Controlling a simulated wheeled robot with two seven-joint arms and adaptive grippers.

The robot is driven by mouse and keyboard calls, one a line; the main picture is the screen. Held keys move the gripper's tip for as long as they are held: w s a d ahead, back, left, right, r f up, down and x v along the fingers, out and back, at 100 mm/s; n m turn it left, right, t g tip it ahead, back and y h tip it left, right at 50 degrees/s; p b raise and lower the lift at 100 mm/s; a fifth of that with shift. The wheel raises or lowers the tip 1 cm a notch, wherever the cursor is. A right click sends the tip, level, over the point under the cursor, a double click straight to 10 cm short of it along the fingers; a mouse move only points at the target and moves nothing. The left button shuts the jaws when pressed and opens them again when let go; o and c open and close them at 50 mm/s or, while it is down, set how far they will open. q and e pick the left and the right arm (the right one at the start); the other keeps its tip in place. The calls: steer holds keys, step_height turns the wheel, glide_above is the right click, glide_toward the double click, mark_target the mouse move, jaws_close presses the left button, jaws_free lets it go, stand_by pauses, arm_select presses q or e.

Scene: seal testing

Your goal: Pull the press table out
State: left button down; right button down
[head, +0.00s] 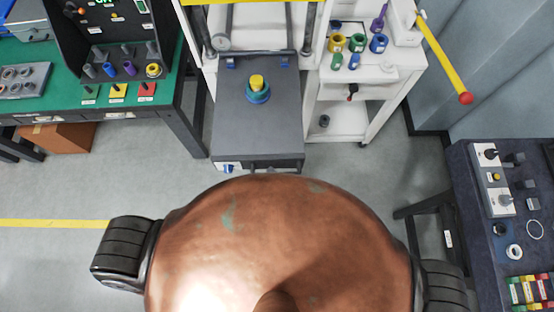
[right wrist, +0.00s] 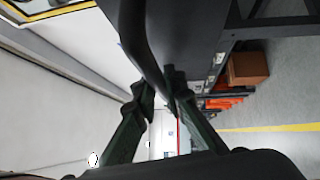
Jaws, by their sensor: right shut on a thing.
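The press table (head: 240,135) is a dark grey slab that extends toward me from the white press frame. A blue ring part with a yellow top (head: 258,88) stands on it. In the right wrist view, the fingers of my right gripper (right wrist: 160,92) are shut on a dark curved handle bar (right wrist: 146,42) beside a dark panel. In the head view, the table's front edge is close to my copper-coloured body, which hides what lies below it. My left gripper is in neither view.
A green workbench (head: 60,105) with coloured parts stands at the left. A white cart (head: 375,110) stands right of the press. A dark table (head: 475,210) with devices is at the right. Grey floor shows between them. A brown box (head: 68,138) is under the green bench.

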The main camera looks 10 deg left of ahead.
steer(key=shift+s+f, duration=0.15)
steer(key=shift+s, duration=0.05)
steer(key=c, duration=2.1)
jaws_free()
steer(key=shift+s+d, duration=0.1)
steer(key=shift+s, duration=0.05)
steer(key=shift+o, duration=0.6)
steer(key=v, duration=1.1)
steer(key=shift+d, duration=0.4)
